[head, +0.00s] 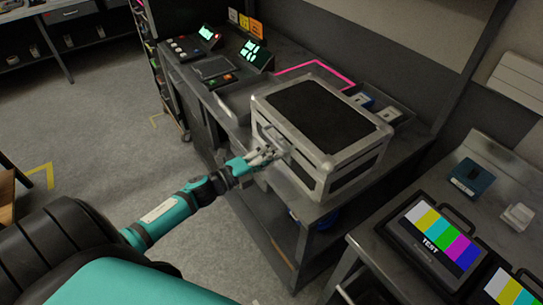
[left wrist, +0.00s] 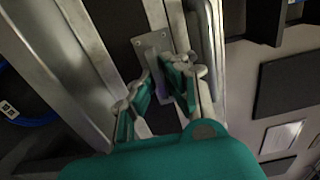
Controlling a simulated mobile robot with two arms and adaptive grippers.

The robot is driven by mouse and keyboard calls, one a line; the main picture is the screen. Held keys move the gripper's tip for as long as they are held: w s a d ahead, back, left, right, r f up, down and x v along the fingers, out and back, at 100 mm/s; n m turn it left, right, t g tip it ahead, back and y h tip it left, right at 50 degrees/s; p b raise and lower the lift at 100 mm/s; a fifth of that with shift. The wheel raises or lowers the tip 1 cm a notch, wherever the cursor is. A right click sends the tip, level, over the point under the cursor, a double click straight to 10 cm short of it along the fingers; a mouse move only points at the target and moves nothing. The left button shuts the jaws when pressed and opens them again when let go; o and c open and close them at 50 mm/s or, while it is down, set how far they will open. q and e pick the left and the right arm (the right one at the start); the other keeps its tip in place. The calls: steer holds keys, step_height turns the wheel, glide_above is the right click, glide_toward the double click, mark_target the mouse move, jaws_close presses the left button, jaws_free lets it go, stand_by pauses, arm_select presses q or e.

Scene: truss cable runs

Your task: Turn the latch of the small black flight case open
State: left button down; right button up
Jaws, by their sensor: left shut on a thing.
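The small black flight case (head: 318,115) has silver edges and stands shut on the grey workbench. Its front side faces my left arm. My left gripper (head: 268,156) is at the case's front, shut on the latch. In the left wrist view the silver latch plate (left wrist: 150,42) is fixed to the dark panel, and the fingers (left wrist: 165,92) close around the part below it. The fingers hide most of the latch, so its angle is unclear. My right gripper does not show.
Control panels with green screens (head: 254,54) stand at the back of the bench. On the right, a monitor with colour bars (head: 434,238) sits on another table. Open grey floor (head: 110,140) lies to the left.

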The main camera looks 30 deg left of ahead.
arm_select(q)
steer(key=shift+f, duration=0.1)
steer(key=c, duration=1.4)
jaws_free()
steer(key=shift+c, duration=0.2)
steer(key=shift+s, duration=0.1)
steer(key=v, duration=1.2)
